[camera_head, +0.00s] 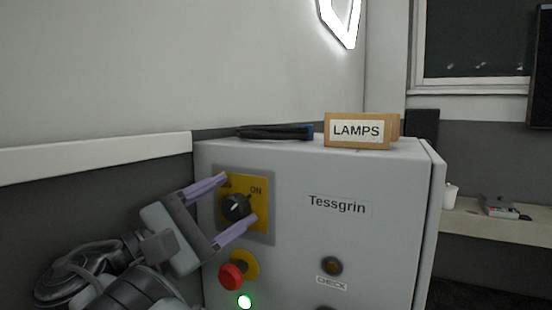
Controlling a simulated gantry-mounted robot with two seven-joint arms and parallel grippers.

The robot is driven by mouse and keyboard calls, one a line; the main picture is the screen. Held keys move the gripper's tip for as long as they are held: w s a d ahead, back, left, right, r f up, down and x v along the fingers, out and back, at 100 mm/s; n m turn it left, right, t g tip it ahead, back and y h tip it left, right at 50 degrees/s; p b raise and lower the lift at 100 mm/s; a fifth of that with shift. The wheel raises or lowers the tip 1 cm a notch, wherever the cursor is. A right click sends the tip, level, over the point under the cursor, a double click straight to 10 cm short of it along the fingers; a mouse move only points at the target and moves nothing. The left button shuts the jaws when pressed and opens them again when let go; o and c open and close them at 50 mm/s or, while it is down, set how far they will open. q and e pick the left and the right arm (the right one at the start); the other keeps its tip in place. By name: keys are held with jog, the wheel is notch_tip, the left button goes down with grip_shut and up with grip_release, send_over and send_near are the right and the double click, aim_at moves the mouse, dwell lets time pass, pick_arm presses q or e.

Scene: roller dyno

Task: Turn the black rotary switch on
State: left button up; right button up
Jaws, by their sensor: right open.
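The black rotary switch (236,207) sits on a yellow plate (262,212) on the front of a grey cabinet. "ON" is printed at the plate's upper right, and a label at its upper left is partly hidden. The white mark on the knob points up and to the right, between the two labels. My right gripper (238,197) is open in front of the plate. Its two purple fingers lie above and below the knob; I cannot tell whether they touch it. My left gripper is not in view.
Below the switch are a red push button (232,275) and a lit green lamp (245,302). An amber lamp (332,266) is to the right. A "LAMPS" box (358,131) and a dark tool (275,132) lie on the cabinet (395,215). A shelf (490,226) stands at right.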

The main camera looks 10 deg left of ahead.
notch_tip(320, 180, up, 3)
jog(key=shift+r+p, duration=0.2)
jog(key=shift+p, duration=0.9)
jog(key=s+d+r+b, duration=0.1)
jog(key=d+r, duration=0.1)
jog(key=d, duration=0.1)
jog(key=d+r, duration=0.1)
jog(key=d, duration=0.3)
jog(key=s+d+r+b, duration=0.1)
jog(key=d+r, duration=0.1)
jog(key=d, duration=0.1)
jog(key=shift+s+d+r+b, duration=0.15)
jog(key=shift+s+r+b, duration=0.15)
jog(key=shift+r+b, duration=0.05)
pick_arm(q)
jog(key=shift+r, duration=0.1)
pick_arm(e)
jog(key=shift+s+d+r, duration=0.15)
jog(key=shift+d+r, duration=0.2)
jog(key=shift+d, duration=0.15)
